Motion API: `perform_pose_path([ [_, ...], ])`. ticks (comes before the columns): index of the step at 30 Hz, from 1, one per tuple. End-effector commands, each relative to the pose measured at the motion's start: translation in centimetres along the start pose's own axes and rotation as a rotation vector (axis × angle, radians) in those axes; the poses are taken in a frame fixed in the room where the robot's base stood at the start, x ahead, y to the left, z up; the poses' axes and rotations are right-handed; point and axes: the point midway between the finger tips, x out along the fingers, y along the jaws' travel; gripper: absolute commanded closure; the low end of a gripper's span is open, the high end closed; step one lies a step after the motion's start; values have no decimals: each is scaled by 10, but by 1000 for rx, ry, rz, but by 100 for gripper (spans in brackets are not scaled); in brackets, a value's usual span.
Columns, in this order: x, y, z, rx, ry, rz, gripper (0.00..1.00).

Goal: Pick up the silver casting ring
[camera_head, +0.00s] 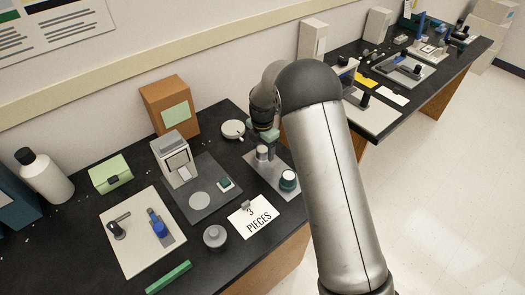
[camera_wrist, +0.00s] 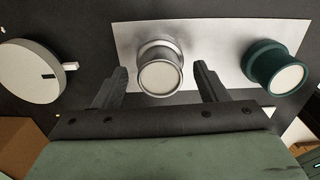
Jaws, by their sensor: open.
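The silver casting ring (camera_wrist: 160,68) stands on a light metal plate (camera_wrist: 210,40) in the wrist view, a round silver piece with a pale top. My gripper (camera_wrist: 161,72) is open and empty, with one dark finger on each side of the ring. I see gaps between the ring and both fingers. In the head view the ring (camera_head: 262,152) shows just below my gripper (camera_head: 263,138), on the plate's far end. The fingertips are hard to make out there.
A teal ring (camera_wrist: 276,68) stands on the same plate, to the right. A round white device (camera_wrist: 32,72) lies to the left. In the head view a "3 PIECES" card (camera_head: 254,219) lies near the bench edge, and a grey round pot (camera_head: 215,237) stands beside it.

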Motion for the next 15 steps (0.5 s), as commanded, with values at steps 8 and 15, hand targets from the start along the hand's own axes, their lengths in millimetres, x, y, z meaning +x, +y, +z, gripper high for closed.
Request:
perform_pose_path([
  [8, 12, 0, 0, 1, -1, 1, 34],
  [15, 12, 0, 0, 1, -1, 1, 78],
])
